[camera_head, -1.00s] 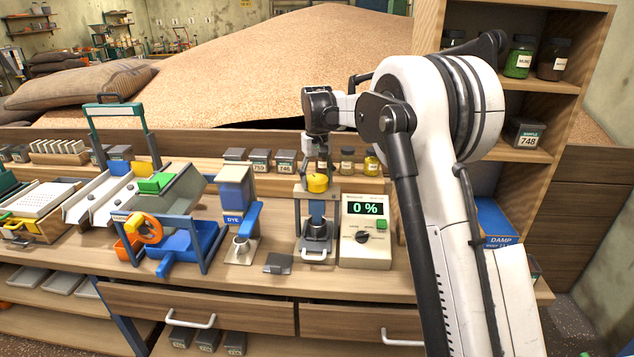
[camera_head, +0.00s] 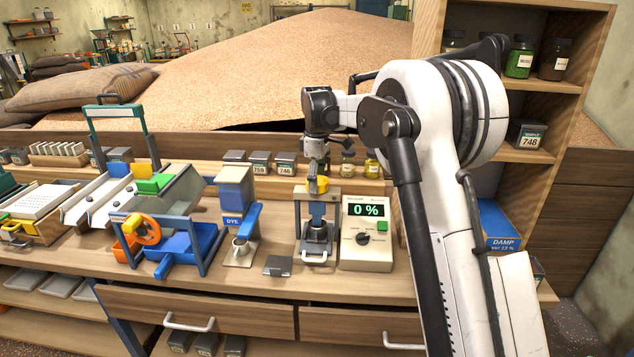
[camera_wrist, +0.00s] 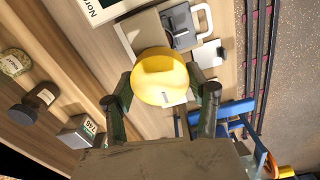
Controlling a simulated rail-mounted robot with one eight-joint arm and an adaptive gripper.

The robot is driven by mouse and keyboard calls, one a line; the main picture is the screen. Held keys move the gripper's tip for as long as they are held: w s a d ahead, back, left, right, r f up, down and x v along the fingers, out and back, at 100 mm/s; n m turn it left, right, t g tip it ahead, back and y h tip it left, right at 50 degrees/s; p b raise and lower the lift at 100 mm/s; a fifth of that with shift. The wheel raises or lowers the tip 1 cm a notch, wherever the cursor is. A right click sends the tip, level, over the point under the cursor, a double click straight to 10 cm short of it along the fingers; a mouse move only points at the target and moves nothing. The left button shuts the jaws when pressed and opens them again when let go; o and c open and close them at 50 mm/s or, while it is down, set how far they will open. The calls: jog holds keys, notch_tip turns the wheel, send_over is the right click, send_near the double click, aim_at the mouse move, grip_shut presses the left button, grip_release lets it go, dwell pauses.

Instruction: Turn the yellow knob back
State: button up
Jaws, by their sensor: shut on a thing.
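The yellow knob (camera_head: 321,186) sits on top of the small press (camera_head: 317,228) beside the white meter (camera_head: 366,232). My gripper (camera_head: 318,176) comes down on the knob from above and covers part of it in the head view. In the wrist view the round yellow knob (camera_wrist: 160,75) lies between the two fingers of my gripper (camera_wrist: 165,98), one on each side. The gripper is shut on the knob. The press has a metal cup with a light handle at its base. The meter reads 0 % and has a dark dial and a green button.
A blue dye dispenser (camera_head: 236,195) and a small dark plate (camera_head: 278,265) stand left of the press. Labelled boxes (camera_head: 286,163) and small jars (camera_head: 348,165) line the ledge behind. A wooden shelf unit (camera_head: 430,40) rises at the right.

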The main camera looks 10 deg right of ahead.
jog(key=n, duration=0.4)
jog(key=shift+n, duration=0.3)
jog(key=n, duration=0.4)
jog(key=shift+n+b, duration=0.3)
jog(key=n, duration=0.4)
jog(key=shift+n, duration=2.5)
jog(key=o, duration=1.2)
jog(key=shift+c, duration=0.2)
notch_tip(320, 180, up, 12)
